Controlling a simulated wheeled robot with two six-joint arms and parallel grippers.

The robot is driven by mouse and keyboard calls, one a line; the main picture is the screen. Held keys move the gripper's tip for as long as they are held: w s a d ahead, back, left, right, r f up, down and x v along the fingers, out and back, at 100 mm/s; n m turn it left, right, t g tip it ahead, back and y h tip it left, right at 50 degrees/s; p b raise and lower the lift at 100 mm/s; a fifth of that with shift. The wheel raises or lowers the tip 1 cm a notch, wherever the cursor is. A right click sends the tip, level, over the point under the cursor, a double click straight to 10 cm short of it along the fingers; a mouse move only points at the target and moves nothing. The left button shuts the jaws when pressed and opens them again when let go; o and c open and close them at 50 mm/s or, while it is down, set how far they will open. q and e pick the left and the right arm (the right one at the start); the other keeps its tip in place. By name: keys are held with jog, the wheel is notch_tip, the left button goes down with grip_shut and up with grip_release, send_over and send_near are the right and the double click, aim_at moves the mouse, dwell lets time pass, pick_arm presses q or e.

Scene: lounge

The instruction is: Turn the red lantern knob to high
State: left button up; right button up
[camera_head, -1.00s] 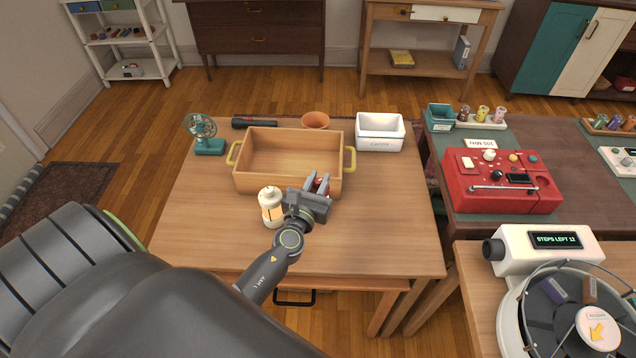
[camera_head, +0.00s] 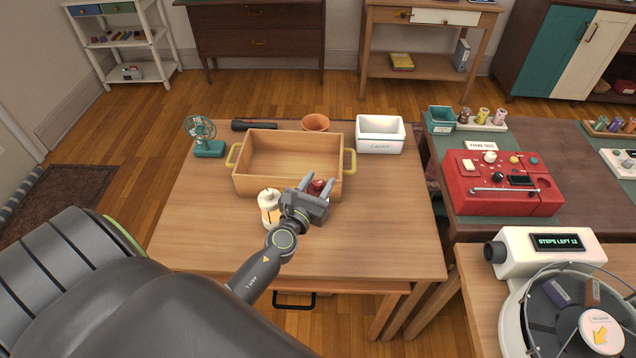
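A small red object (camera_head: 319,186), which I take to be the red lantern, is on the wooden table in front of the tan crate's right part. Most of it, including any knob, is hidden behind my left gripper (camera_head: 317,184). The gripper's two fingers stand apart, with the red object showing between and beyond them. I cannot tell whether they touch it. A cream lantern (camera_head: 268,205) with a pale glow stands just left of the gripper, partly covered by it. My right gripper is not in view.
The tan crate (camera_head: 240,184) with yellow handles stands just behind. A teal fan (camera_head: 207,149), a dark flashlight (camera_head: 254,125), an orange pot (camera_head: 315,122) and a white bin (camera_head: 380,146) line the table's back. The table's right front (camera_head: 385,235) is clear.

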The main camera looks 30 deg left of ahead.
pick_arm(q)
jog(key=s+d+b, duration=0.2)
jog(key=s+b, duration=0.4)
jog(key=s, duration=1.1)
jog(key=shift+d, duration=0.4)
